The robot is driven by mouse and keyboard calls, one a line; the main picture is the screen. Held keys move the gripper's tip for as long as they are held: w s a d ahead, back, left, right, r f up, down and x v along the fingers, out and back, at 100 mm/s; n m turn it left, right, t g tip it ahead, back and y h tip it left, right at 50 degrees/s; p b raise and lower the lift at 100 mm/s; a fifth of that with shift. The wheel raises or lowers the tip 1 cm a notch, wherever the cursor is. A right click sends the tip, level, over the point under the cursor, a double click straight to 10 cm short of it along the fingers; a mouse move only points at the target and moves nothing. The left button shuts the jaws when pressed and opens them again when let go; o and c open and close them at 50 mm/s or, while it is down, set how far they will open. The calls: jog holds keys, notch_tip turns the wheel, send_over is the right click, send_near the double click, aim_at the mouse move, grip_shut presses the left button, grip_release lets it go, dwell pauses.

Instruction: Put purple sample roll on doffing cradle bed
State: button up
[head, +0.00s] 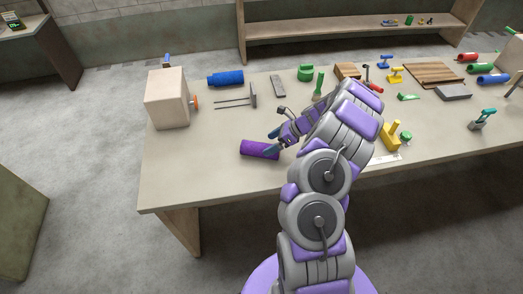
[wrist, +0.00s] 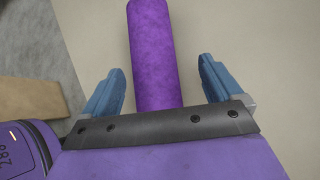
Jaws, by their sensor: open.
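The purple sample roll (head: 260,149) lies on its side near the front of the table, left of my arm. In the wrist view the roll (wrist: 151,50) runs lengthwise between the two blue fingers of my gripper (wrist: 159,70), with a gap on each side. My gripper (head: 271,143) is open at the roll's right end in the head view. Two thin parallel rods with an upright grey plate (head: 253,95) stand behind the roll; they may be the doffing cradle bed, but I cannot be sure. No roll lies on the rods.
A beige box with an orange knob (head: 168,98) stands at the table's left end. A blue roll (head: 226,78) lies behind the rods. A green holder (head: 305,73), a yellow tool (head: 391,135) and other small items crowd the right. The front left tabletop (head: 190,165) is clear.

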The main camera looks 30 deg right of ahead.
aim_at(260, 150)
jog(key=x, duration=0.3)
jog(key=b+x, duration=0.1)
jog(key=shift+s+a, duration=0.25)
jog(key=shift+a, duration=0.35)
jog(key=shift+d, duration=0.15)
jog(key=shift+d, duration=0.25)
jog(key=shift+c, duration=1.4)
jog(key=shift+a, duration=0.25)
jog(key=c, duration=0.7)
jog(key=shift+d, duration=0.1)
jog(key=c, duration=0.4)
